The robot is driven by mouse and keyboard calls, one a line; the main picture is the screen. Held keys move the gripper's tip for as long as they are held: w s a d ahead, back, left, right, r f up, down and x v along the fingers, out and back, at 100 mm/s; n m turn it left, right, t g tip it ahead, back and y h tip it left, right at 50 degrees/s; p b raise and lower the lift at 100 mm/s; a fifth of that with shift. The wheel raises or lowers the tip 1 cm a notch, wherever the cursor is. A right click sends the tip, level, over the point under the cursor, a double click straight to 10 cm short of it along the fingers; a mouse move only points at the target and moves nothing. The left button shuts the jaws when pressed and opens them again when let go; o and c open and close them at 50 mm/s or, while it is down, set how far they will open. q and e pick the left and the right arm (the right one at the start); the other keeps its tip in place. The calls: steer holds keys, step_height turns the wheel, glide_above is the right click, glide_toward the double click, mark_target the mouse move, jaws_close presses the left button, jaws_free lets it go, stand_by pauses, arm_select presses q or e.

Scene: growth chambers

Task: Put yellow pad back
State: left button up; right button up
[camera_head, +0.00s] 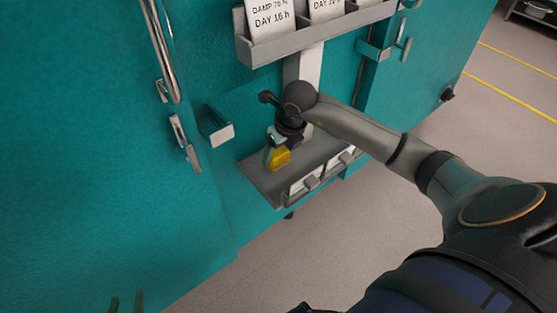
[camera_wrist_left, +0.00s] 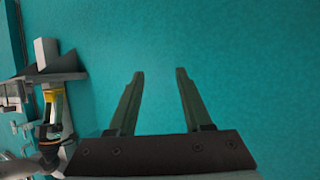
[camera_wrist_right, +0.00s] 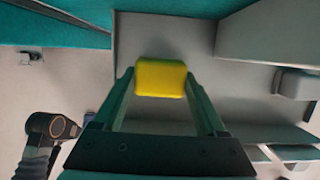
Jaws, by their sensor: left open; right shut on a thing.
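The yellow pad (camera_head: 279,157) is at the left end of the grey lower shelf (camera_head: 262,183) on the teal chamber front. In the right wrist view the yellow pad (camera_wrist_right: 161,78) sits between the fingertips of my right gripper (camera_wrist_right: 162,92), which is shut on it. In the head view my right gripper (camera_head: 277,148) reaches down to the shelf from above. I cannot tell whether the pad touches the shelf. My left gripper (camera_wrist_left: 158,85) is open and empty in front of a teal panel. Its fingertips (camera_head: 126,302) show at the bottom left of the head view.
An upper rack (camera_head: 275,50) holds white cards above the lower shelf. Door handles (camera_head: 184,145) and a bracket (camera_head: 219,132) stick out to the left of the shelf. White cards in holders (camera_head: 310,182) line the shelf's front. The floor (camera_head: 300,245) in front is clear.

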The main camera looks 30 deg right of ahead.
mark_target(279, 160)
step_height(279, 160, down, 3)
steer(key=shift+f, duration=0.1)
steer(key=o, duration=1.1)
arm_select(q)
steer(key=r, duration=0.1)
steer(key=w+r+t, duration=0.2)
steer(key=r, duration=0.1)
steer(key=shift+m+h, duration=0.3)
steer(key=shift+r, duration=0.1)
arm_select(e)
steer(key=shift+r, duration=0.25)
steer(key=p+v, duration=0.1)
steer(key=v, duration=0.4)
steer(key=shift+r, duration=0.1)
arm_select(q)
steer(key=s+f+n+g+y+p, duration=0.1)
steer(key=s+f+g, duration=0.4)
steer(key=f, duration=0.5)
steer(key=shift+s+d+f, duration=0.2)
steer(key=shift+s, duration=0.75)
arm_select(e)
steer(key=v, duration=0.6)
steer(key=shift+s+r, duration=0.1)
steer(key=shift+r, duration=0.05)
